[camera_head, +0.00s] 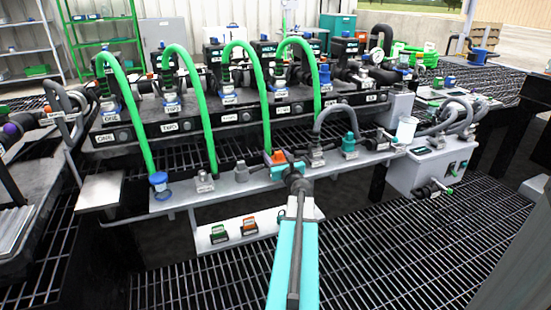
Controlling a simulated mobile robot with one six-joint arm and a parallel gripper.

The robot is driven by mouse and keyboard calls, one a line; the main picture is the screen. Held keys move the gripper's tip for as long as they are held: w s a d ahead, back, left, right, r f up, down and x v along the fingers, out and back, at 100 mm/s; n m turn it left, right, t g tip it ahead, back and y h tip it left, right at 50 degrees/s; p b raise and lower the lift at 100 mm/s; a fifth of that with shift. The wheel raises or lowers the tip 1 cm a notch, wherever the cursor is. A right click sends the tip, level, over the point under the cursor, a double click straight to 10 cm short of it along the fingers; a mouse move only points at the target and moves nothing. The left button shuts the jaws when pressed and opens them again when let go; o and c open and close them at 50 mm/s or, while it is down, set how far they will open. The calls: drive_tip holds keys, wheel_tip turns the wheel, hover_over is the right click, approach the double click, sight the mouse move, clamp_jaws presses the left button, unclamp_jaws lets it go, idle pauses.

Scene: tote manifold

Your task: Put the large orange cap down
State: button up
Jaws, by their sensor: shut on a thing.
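My arm reaches forward from the bottom centre, and my gripper (290,172) is at its far end, over the grey front shelf (235,187). It is shut on the large orange cap (278,157), which shows just beyond the fingers. The cap is at the shelf, close to the foot of a green hose. I cannot tell whether it touches the shelf or a fitting below it, as the gripper and arm hide that spot. A smaller orange piece (249,225) lies on the lower white tray (285,218), beside a green piece (219,234).
Several green hoses (192,95) arch from the black manifold (200,122) down toward the shelf. A blue fitting (159,185), a grey fitting (204,182) and a teal fitting (349,144) stand along it. A white cup (406,129) is at the right. The grating floor (400,240) is clear.

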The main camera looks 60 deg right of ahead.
drive_tip(key=shift+f, duration=0.35)
drive_tip(key=o, duration=0.9)
drive_tip(key=shift+s+a+r, duration=0.1)
drive_tip(key=shift+s+r, duration=0.05)
drive_tip(key=shift+r, duration=0.1)
drive_tip(key=p+v, duration=0.3)
drive_tip(key=v, duration=0.8)
drive_tip(key=shift+s+a, duration=0.25)
drive_tip(key=shift+s, duration=0.05)
drive_tip(key=shift+s+f, duration=0.1)
idle(0.3)
